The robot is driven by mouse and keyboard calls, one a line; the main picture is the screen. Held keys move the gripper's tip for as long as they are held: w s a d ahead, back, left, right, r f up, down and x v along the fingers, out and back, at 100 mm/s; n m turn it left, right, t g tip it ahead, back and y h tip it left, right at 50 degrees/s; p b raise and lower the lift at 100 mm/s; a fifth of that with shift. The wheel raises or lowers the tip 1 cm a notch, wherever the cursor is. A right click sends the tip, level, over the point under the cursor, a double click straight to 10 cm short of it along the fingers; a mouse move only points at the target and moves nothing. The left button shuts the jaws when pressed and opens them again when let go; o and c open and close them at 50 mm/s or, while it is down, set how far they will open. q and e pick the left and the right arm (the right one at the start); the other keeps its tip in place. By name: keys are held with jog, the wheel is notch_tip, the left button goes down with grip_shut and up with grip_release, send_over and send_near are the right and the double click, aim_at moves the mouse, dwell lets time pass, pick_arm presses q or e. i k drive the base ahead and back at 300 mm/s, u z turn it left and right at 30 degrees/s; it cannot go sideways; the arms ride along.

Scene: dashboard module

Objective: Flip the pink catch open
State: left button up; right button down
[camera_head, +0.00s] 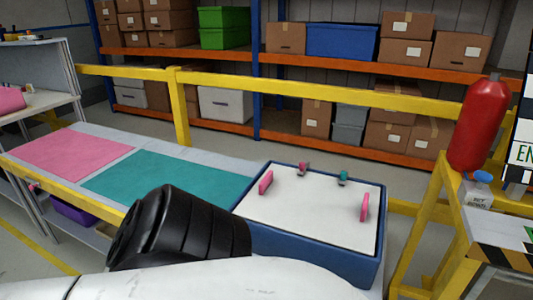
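The dashboard module (317,241) is a blue box with a white top panel (310,215), at the centre right. Two pink upright pieces stand on the panel: one at the left (266,182) and a taller one at the right (364,207). At the panel's far edge are a small pinkish-red piece (303,168) on a grey mount and a teal piece (343,177). I cannot tell for certain which of these is the pink catch, or its position. Neither of my grippers shows; only a white and black part of my own arm crosses the lower foreground.
A pink mat (70,155) and a teal mat (165,180) lie on the bench left of the module. A yellow rail (290,88) runs behind it. A red cylinder (480,122) stands on a yellow frame at right. Shelves with boxes fill the back.

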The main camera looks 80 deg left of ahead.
aim_at(302, 165)
jog(key=u, duration=2.3)
